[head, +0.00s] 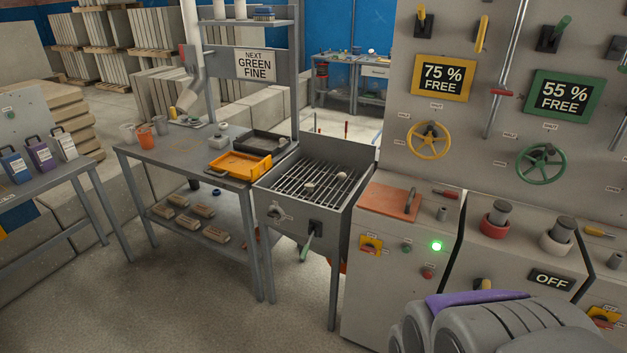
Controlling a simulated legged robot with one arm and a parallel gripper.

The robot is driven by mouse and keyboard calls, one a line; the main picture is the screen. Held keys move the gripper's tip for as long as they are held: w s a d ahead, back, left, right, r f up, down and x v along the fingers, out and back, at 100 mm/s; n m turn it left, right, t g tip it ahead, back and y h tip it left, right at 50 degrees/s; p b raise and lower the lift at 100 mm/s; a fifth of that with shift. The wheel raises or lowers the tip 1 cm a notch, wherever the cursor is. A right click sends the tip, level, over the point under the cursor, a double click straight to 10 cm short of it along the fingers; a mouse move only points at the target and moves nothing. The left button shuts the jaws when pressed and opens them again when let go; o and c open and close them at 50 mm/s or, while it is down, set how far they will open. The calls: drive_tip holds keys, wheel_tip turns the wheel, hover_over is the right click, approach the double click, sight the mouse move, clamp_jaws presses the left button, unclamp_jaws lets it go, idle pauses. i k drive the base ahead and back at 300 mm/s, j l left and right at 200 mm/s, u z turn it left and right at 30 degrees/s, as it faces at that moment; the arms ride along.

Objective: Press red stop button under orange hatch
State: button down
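The orange hatch (388,201) is a flat plate with a grey upright handle (411,200). It lies shut on top of the grey cabinet in the centre right. Whatever is beneath it is hidden, and no button shows there. A small red button (428,274) is on the cabinet's front face, below a lit green lamp (437,246). A grey rounded part of my arm with a purple strip fills the lower right, in front of the cabinets and apart from the hatch. I cannot make out its fingertips or whether it holds anything.
A grill-topped bin (318,185) adjoins the cabinet on the left. The cabinet front also has a yellow switch (370,245) and a green button (407,248). Red (495,221) and grey knobs stand on the cabinet to the right. Handwheels (428,140) are on the panel behind. Open floor lies front left.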

sight(427, 274)
drive_tip(key=z, duration=0.8)
